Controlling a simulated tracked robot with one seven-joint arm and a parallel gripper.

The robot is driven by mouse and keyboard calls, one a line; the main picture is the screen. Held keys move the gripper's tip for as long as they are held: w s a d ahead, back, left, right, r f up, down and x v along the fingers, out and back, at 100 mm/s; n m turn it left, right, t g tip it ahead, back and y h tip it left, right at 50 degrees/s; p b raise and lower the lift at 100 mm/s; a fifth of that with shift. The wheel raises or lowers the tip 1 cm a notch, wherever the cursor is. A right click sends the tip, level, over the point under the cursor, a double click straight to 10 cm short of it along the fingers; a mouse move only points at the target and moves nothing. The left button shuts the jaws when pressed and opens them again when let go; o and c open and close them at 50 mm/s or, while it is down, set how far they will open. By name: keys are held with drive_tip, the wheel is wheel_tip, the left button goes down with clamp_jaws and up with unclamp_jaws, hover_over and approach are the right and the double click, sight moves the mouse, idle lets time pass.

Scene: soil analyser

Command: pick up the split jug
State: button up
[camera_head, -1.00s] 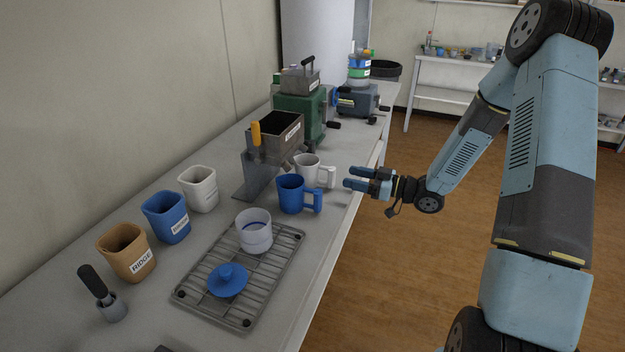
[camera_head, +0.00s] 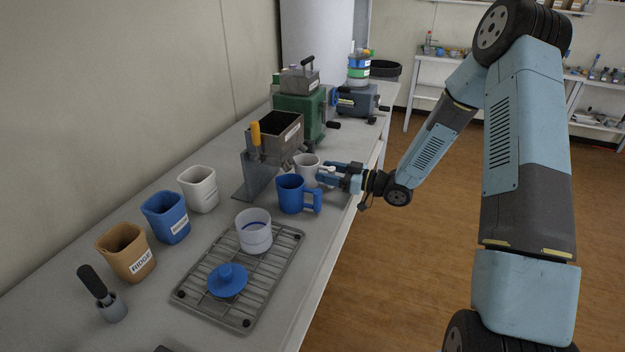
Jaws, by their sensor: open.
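A white jug (camera_head: 306,171) stands upright on the bench, just behind a blue jug (camera_head: 291,195) with a blue handle on its right. No label reading "split" shows on either, so I cannot tell by name which is the split jug. My gripper (camera_head: 322,174) is open at the right side of the white jug, with its fingers pointing left around the place of the jug's handle. The fingers partly hide that handle. I cannot tell whether they touch it.
A metal hopper (camera_head: 277,136) on a stand is left of the jugs. A wire rack (camera_head: 262,277) with a white cup (camera_head: 254,231) and a blue lid (camera_head: 228,280) lies in front. Tan, blue and white containers line the left. A green machine (camera_head: 311,113) stands behind.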

drive_tip(key=shift+c, duration=0.2)
clamp_jaws()
idle(0.5)
